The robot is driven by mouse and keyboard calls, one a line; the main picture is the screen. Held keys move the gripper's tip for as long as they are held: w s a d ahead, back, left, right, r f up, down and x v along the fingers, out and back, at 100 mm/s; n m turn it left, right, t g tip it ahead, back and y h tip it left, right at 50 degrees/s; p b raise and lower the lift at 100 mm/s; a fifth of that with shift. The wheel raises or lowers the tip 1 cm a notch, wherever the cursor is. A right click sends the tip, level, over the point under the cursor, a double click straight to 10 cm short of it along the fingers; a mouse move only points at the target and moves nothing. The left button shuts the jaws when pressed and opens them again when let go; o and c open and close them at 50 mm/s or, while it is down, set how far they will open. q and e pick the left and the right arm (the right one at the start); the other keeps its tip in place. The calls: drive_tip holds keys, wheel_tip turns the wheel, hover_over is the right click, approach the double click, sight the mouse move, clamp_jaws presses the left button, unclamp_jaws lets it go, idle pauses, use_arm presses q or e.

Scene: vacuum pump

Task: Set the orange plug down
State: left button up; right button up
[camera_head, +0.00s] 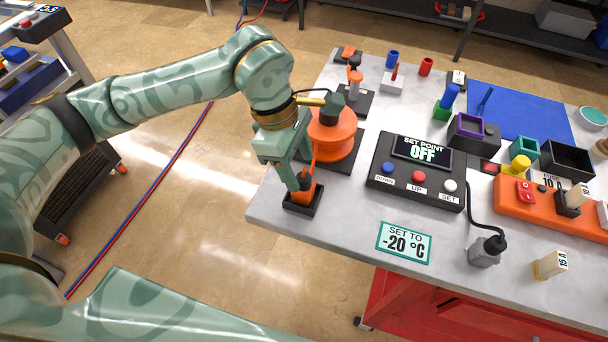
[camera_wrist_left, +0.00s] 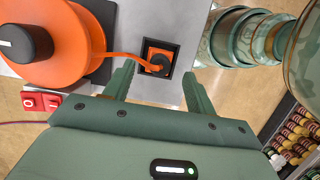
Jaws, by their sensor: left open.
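The orange plug (camera_head: 307,191) with a dark top sits in a small square black tray (camera_head: 291,206) at the table's left front corner. It also shows in the left wrist view (camera_wrist_left: 158,64), inside the tray, with an orange cord running left to the large orange pump (camera_wrist_left: 72,48). The pump (camera_head: 333,138) stands behind the tray in the head view. My left gripper (camera_head: 298,180) is just above the plug, its fingers spread on either side. The left wrist view shows a gap between the fingers (camera_wrist_left: 158,82) and the plug. My right gripper is not in view.
A black control box (camera_head: 416,178) reading "SET POINT OFF" stands right of the pump. A "SET TO -20 °C" card (camera_head: 404,243) lies in front of it. A grey plug-like piece (camera_head: 484,252) is at the right front. The table's front left edge is close to the tray.

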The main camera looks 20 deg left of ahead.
use_arm(q)
drive_tip(key=v, duration=0.6)
drive_tip(key=shift+p, duration=0.3)
drive_tip(key=shift+s+d+r, duration=0.1)
